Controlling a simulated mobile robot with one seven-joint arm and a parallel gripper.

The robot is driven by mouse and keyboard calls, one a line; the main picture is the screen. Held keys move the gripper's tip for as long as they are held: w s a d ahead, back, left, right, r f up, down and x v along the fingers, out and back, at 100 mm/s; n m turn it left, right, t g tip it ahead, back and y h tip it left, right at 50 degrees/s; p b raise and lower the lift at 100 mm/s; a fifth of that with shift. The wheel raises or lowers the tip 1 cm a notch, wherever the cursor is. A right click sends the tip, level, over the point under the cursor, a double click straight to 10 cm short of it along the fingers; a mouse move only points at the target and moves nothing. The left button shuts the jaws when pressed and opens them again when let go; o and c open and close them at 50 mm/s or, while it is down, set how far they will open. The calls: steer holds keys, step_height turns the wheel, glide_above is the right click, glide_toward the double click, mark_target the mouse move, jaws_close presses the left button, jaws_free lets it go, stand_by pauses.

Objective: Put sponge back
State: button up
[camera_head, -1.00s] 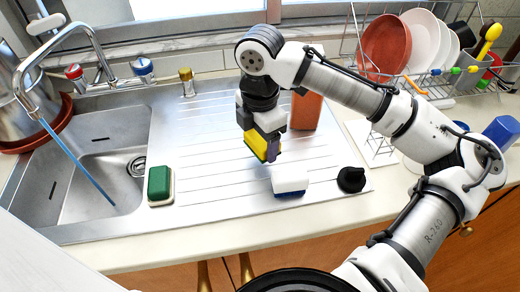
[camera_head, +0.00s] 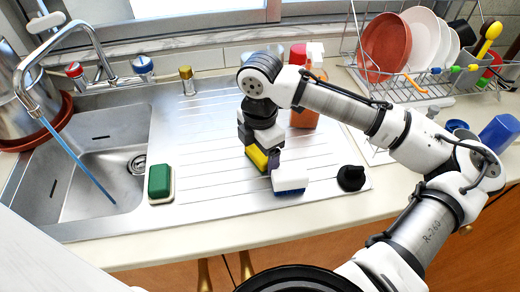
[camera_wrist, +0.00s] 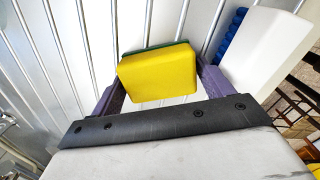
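A yellow sponge (camera_head: 257,157) with a green layer is between the two purple fingers of my gripper (camera_head: 266,163). In the wrist view the sponge (camera_wrist: 158,74) fills the space between the fingers (camera_wrist: 160,82), and they look shut on it. It is low over the ribbed drainboard; I cannot tell whether it touches. A white block with blue bristles (camera_head: 291,179) lies right beside the right finger, very close or touching; it also shows in the wrist view (camera_wrist: 262,50).
The sink basin (camera_head: 95,190) is at the left with a faucet. A black knob-like object (camera_head: 351,178) stands right of the white block. An orange spray bottle (camera_head: 305,115) stands behind the gripper. A dish rack (camera_head: 440,95) is at the back right. The drainboard's left-middle is clear.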

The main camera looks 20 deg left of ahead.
steer(key=shift+r, duration=0.1)
step_height(320, 180, up, 12)
steer(key=b, duration=0.1)
steer(key=shift+r, duration=0.15)
stand_by(0.7)
